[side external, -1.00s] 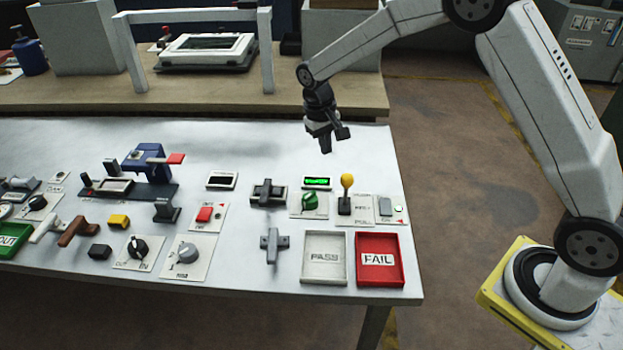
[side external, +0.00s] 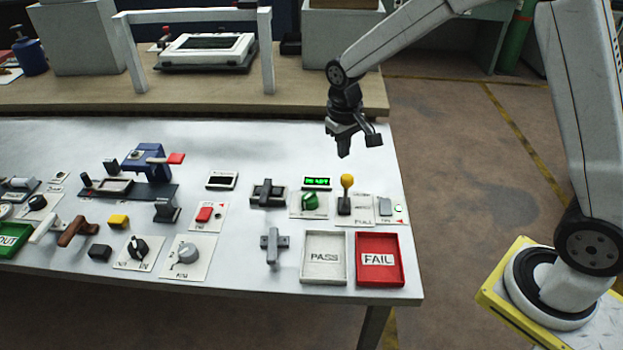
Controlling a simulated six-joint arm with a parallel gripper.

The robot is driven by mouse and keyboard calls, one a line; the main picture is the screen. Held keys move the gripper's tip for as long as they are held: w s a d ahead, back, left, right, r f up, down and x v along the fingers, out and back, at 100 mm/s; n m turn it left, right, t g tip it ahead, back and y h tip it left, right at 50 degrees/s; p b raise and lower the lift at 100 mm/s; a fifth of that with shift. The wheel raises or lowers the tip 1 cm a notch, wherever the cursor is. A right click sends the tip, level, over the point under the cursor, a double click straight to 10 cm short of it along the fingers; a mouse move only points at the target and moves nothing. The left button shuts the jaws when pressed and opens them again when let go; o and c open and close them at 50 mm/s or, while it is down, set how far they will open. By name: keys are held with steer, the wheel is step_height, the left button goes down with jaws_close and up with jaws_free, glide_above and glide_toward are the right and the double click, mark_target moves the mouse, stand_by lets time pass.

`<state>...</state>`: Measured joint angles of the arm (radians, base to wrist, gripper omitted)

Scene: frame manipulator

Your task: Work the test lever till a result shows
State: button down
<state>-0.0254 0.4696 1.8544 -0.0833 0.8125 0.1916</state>
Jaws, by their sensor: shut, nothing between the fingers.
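The test lever (side external: 346,183) has a yellow knob on a dark stem and stands upright on a pale plate near the right of the white table. A small display (side external: 317,183) left of it is lit green with short text, which looks like "READY". A green knob (side external: 310,201) sits below the display. My gripper (side external: 357,143) is above and behind the lever, pointing down, clear of it and empty. Its fingers look spread in this view, but they are shut on nothing.
A white PASS tray (side external: 324,283) and a red FAIL tray (side external: 379,283) lie in front of the lever. A grey switch (side external: 385,207) is to its right. A cross-shaped grey part (side external: 273,246) lies left of the trays. A blue press (side external: 146,162) stands farther left.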

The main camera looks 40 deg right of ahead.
steer(key=s+n+t, duration=0.1)
steer(key=s+t, duration=0.1)
steer(key=s, duration=1.3)
steer(key=shift+s+f+t+y, duration=0.3)
steer(key=shift+s+y, duration=0.1)
steer(key=c, duration=1.2)
jaws_free()
steer(key=o, duration=0.7)
steer(key=shift+w, duration=0.2)
steer(key=shift+o, duration=1.3)
steer(key=shift+w+d+n, duration=0.1)
steer(key=shift+w+n, duration=0.2)
steer(key=shift+w, duration=0.05)
steer(key=n+g, duration=0.3)
steer(key=n, duration=0.6)
glide_above(347, 176)
step_height(347, 176, down, 6)
steer(key=shift+d+f, duration=0.1)
steer(key=shift+f, duration=0.05)
steer(key=shift+f, duration=3.85)
